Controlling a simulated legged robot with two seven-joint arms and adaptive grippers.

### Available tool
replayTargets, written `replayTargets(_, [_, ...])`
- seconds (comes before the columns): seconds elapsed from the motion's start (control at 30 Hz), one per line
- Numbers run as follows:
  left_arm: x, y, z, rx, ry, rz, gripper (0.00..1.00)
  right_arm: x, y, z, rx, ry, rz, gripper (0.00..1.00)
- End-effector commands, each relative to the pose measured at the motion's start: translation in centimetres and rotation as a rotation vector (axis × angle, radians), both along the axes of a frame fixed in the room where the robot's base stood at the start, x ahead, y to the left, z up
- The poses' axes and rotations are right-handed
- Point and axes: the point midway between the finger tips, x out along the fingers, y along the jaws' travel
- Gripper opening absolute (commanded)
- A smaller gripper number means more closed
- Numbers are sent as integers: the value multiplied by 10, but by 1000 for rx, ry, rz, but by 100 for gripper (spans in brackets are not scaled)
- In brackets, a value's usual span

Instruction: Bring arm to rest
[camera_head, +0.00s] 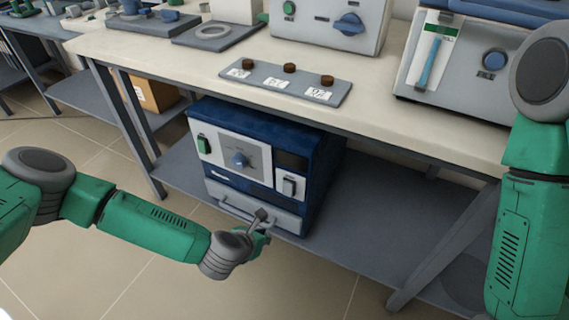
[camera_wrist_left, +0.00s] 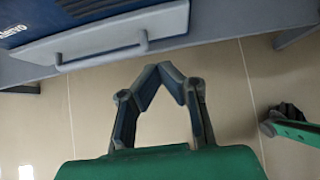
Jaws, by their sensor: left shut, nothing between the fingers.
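My left arm comes in from the left in the head view. Its gripper (camera_head: 262,222) is in front of the lower part of a blue and grey muffle furnace (camera_head: 240,158) on the lower shelf. In the left wrist view the gripper (camera_wrist_left: 170,70) has its fingertips together with nothing between them. The furnace's grey door with a bar handle (camera_wrist_left: 100,58) shows at the upper left there, apart from the fingers. My right arm stands at the right edge of the head view; its gripper is out of the picture.
A table (camera_head: 385,122) stands above the furnace, with a plate bearing several brown knobs (camera_head: 289,68) and grey devices (camera_head: 455,60). A cardboard box (camera_head: 150,93) is on the shelf at the left. The tiled floor (camera_head: 150,290) in front is clear.

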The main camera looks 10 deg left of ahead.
Motion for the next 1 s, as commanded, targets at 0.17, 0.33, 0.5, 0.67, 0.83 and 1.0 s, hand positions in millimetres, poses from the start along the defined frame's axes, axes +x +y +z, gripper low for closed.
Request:
replayTargets(0.17, [-3,-4,2,12,-2,-28,0,0,0,1,0,1,0,40])
replayTargets(0.33, [-51,-37,25,173,-41,-376,0,0,0,20,0,1,0,40])
replayTargets(0.5, [-146,-39,54,518,-145,-1063,0,0,0,52,0,0,0,40])
replayTargets(0.67, [-217,26,84,838,-234,-1721,0,0,0,80,0,0,0,40])
replayTargets(0.83, [-253,116,125,1062,-258,-2279,0,0,0,101,0,0,0,40])
replayTargets(1.0, [-264,166,152,1138,-243,-2553,0,0,0,109,0,0,0,40])
